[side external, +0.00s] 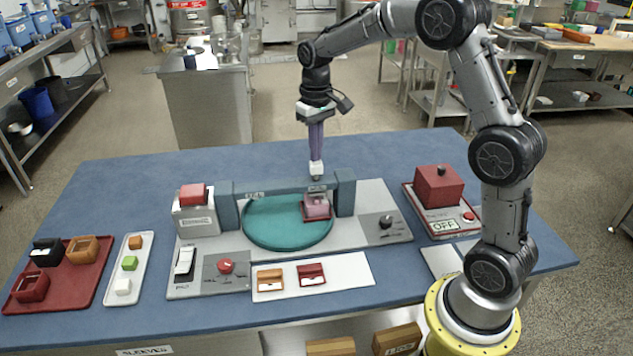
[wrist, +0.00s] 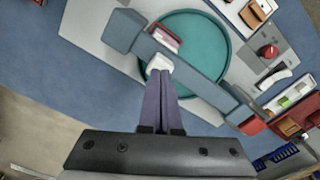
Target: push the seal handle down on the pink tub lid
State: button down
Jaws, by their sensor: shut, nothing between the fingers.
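The pink tub (side external: 316,210) stands at the right part of the teal round plate (side external: 280,232), under or just in front of the grey-blue beam. Its lid looks darker pink; the seal handle is too small to make out. In the wrist view the tub (wrist: 167,38) is partly hidden by the beam. My gripper (side external: 317,174) is shut and empty, pointing down above the beam near the tub. In the wrist view its white fingertips (wrist: 159,64) overlap the beam's near edge. I see no clear contact with the tub.
A red block on a white box (side external: 194,208) stands left. A red box with an "OFF" sign (side external: 438,187) stands right. A white tray with two small sleeves (side external: 313,278) lies in front.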

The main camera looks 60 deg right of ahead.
jog(key=shift+f, duration=1)
dwell(0.7)
jog(key=shift+r, duration=3.85)
jog(key=shift+r, duration=1)
dwell(1.5)
